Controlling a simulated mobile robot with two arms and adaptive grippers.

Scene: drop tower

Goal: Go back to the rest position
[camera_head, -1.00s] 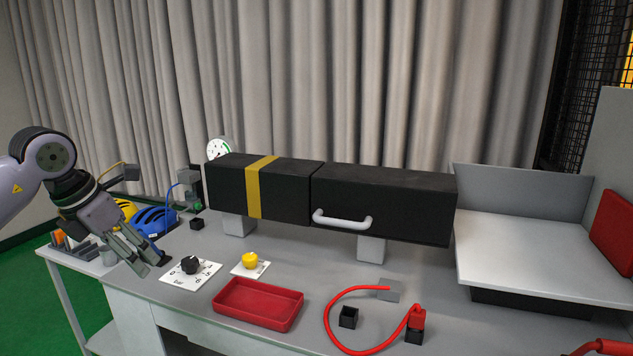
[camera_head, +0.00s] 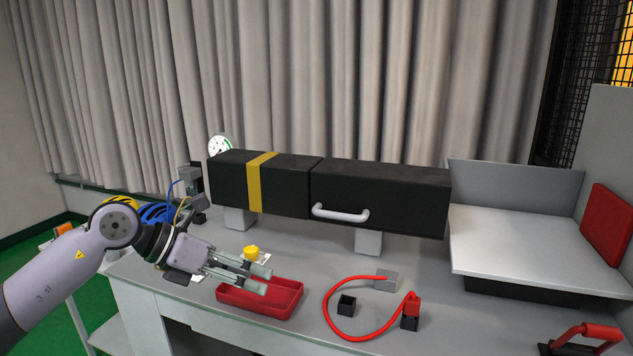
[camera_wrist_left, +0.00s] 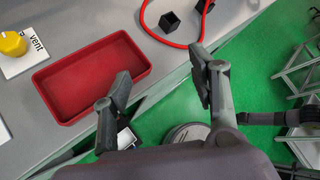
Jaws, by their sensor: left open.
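My left gripper (camera_head: 268,272) is open and empty in the head view, its fingers in front of the back left part of the red tray (camera_head: 286,297). In the left wrist view my left gripper (camera_wrist_left: 162,92) has its two fingers spread wide apart, with nothing between them but the bench edge and green floor. The red tray (camera_wrist_left: 95,76) lies empty to the left of the fingers there. My right gripper is in neither view.
A yellow knob (camera_head: 250,253) stands behind the gripper. A black chamber (camera_head: 380,199) with a handle spans the bench. A red cable (camera_head: 328,318), a small black cube (camera_head: 346,305) and a red lever (camera_head: 590,333) are to the right. Helmets (camera_head: 156,212) are behind the arm.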

